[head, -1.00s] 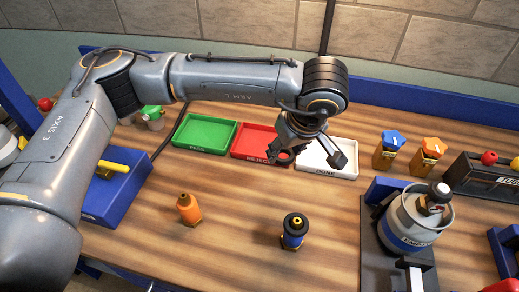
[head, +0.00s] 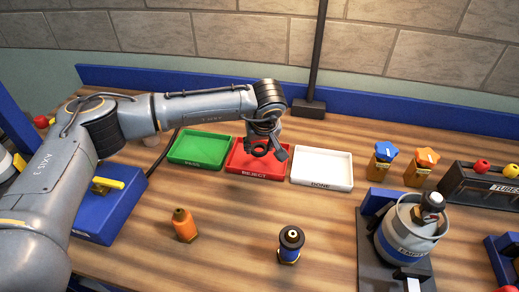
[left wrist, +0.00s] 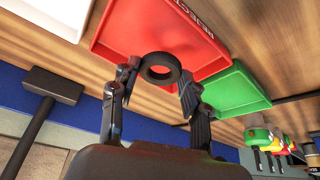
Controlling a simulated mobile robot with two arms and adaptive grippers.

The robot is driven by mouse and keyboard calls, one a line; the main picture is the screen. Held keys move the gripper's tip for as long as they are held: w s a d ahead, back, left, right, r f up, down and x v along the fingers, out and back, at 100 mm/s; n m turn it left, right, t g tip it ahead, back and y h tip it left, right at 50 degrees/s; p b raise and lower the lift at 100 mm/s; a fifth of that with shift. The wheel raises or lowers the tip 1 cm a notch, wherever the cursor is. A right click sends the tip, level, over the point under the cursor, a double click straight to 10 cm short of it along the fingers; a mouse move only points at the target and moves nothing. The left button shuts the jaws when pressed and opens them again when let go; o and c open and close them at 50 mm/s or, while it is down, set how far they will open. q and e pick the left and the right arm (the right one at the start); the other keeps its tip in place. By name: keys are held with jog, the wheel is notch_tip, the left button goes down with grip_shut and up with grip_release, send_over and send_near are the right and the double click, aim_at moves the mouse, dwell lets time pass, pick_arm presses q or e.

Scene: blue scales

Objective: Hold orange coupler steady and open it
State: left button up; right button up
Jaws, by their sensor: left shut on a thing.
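An orange coupler (head: 184,225) with a brass-coloured base stands upright on the wooden table, left of centre in the head view. A blue and black coupler (head: 290,246) stands to its right. My left gripper (head: 268,152) is above the red REJECT tray (head: 246,170), away from both couplers. It is shut on a black ring (left wrist: 160,68), which shows between the fingertips in the left wrist view, over the red tray. My right gripper is in neither view.
A green tray (head: 199,149) and a white DONE tray (head: 322,168) flank the red one. A blue box (head: 96,215) is at left. A grey EMPTY canister (head: 406,240) and a tube rack (head: 484,184) are at right. Open table surrounds the couplers.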

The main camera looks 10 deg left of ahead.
aim_at(259, 159)
pick_arm(q)
jog(key=shift+w+a+f, duration=0.15)
jog(key=shift+w+f, duration=0.5)
jog(key=shift+f, duration=0.2)
notch_tip(259, 159, down, 2)
jog(key=shift+f+p, duration=0.1)
jog(key=shift+p, duration=0.85)
jog(key=shift+f, duration=0.35)
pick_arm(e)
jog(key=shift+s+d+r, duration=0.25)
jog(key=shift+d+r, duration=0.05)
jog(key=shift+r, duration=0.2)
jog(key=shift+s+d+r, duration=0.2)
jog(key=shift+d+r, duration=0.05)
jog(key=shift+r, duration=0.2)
pick_arm(q)
jog(key=shift+f, duration=0.1)
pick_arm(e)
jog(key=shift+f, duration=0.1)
pick_arm(q)
jog(key=shift+f+b, duration=0.15)
jog(key=shift+b, duration=0.2)
jog(key=o, duration=1.3)
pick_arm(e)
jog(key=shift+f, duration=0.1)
